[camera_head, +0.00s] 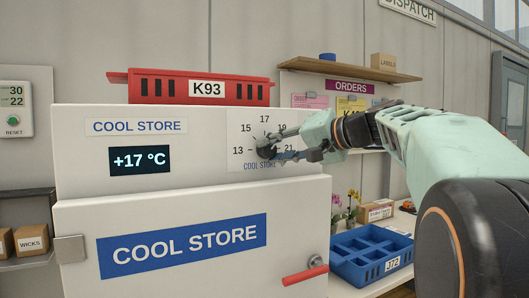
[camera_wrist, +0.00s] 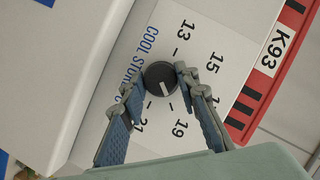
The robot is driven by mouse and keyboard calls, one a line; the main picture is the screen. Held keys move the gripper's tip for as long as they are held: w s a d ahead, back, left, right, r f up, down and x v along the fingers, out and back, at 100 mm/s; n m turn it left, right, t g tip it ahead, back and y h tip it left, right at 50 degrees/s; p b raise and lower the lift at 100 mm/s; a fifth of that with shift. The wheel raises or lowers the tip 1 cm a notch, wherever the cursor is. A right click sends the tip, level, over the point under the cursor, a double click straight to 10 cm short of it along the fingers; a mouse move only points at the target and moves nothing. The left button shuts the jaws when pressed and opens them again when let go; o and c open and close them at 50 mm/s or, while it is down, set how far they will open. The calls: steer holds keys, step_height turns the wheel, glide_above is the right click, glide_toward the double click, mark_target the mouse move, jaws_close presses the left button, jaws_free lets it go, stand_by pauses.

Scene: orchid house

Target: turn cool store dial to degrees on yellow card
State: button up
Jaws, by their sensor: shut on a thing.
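The black cool store dial (camera_wrist: 158,72) sits on a white scale plate (camera_wrist: 205,38) marked from 13 to 21. Its white pointer line is turned roughly toward the 19 in the wrist view. My gripper (camera_wrist: 154,80) is shut on the dial, one finger on either side. In the head view my gripper (camera_head: 267,146) covers much of the dial and part of the scale. The display (camera_head: 139,160) reads +17 °C. A yellow card (camera_head: 347,102) hangs under the ORDERS sign, partly hidden behind my arm; I cannot read its degrees.
A red crate marked K93 (camera_head: 199,88) stands on top of the cool store (camera_head: 82,185). The lower door has a red handle (camera_head: 305,275). A pink card (camera_head: 310,101) hangs beside the yellow one. A blue crate marked J72 (camera_head: 372,252) stands on a bench at the right.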

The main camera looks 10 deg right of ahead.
steer(key=m+t+y+b, duration=0.1)
steer(key=m+y+b, duration=0.1)
steer(key=m, duration=0.3)
steer(key=shift+f, duration=0.15)
steer(key=shift+m+t+y+b, duration=0.5)
steer(key=shift+m+t+b, duration=0.2)
steer(key=shift+m, duration=1)
steer(key=shift+r, duration=0.2)
steer(key=o, duration=1.1)
steer(key=shift+w+a+f, duration=0.1)
steer(key=shift+f, duration=0.05)
steer(key=shift+o, duration=0.2)
steer(key=shift+f, duration=0.1)
